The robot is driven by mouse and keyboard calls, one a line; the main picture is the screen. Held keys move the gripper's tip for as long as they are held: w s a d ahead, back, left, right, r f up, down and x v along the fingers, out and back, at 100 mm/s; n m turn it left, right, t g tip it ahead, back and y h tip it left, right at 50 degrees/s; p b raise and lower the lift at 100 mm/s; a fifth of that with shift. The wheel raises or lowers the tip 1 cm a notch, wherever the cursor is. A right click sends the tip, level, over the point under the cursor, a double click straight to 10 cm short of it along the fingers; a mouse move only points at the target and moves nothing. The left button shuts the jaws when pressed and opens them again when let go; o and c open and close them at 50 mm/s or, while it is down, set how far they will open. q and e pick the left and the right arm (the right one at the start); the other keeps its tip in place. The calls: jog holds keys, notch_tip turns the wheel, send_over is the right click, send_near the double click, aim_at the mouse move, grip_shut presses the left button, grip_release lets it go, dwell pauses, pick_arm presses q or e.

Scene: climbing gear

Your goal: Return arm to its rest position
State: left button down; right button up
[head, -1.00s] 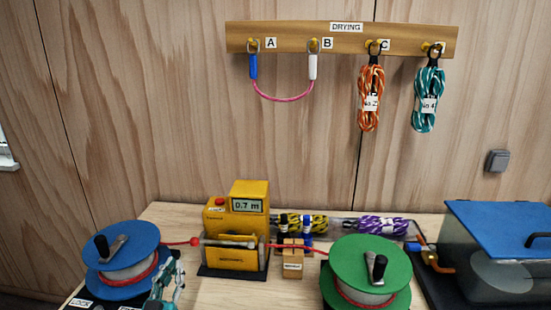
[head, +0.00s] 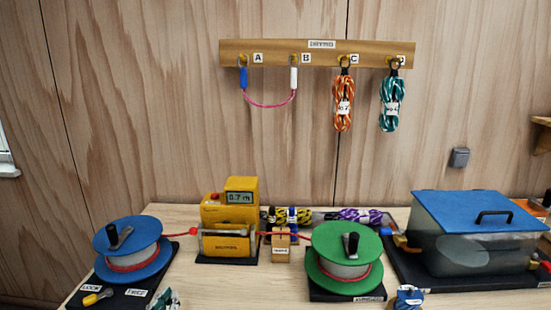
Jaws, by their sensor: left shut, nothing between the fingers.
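The rest of my left arm is out of the picture. My right gripper is not in view.
A yellow meter reading 0.7 m (head: 229,218) and a green-flanged reel (head: 333,247) stand on the table. A lidded tank (head: 470,215) is at the right. The drying rail (head: 310,58) carries a pink cord and two rope hanks. Bare tabletop (head: 250,285) lies between the reels.

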pick_arm(q)
jog(key=s+d+f+m+g+h, duration=0.1)
jog(key=s+d+f+g, duration=0.2)
jog(key=s+f+g, duration=0.3)
jog(key=s+d+f+m+g, duration=0.1)
jog(key=s+d+f+g, duration=0.2)
jog(key=s+f, duration=0.35)
jog(key=s+a+f+g+y, duration=0.1)
jog(key=s+g, duration=0.3)
jog(key=s, duration=0.6)
jog(key=s+a+f+g+y, duration=0.15)
jog(key=s+g, duration=0.25)
jog(key=s, duration=0.5)
notch_tip(320, 180, down, 26)
jog(key=s, duration=0.2)
jog(key=s+a+f+g, duration=0.2)
jog(key=s+f, duration=1.4)
jog(key=shift+a, duration=0.35)
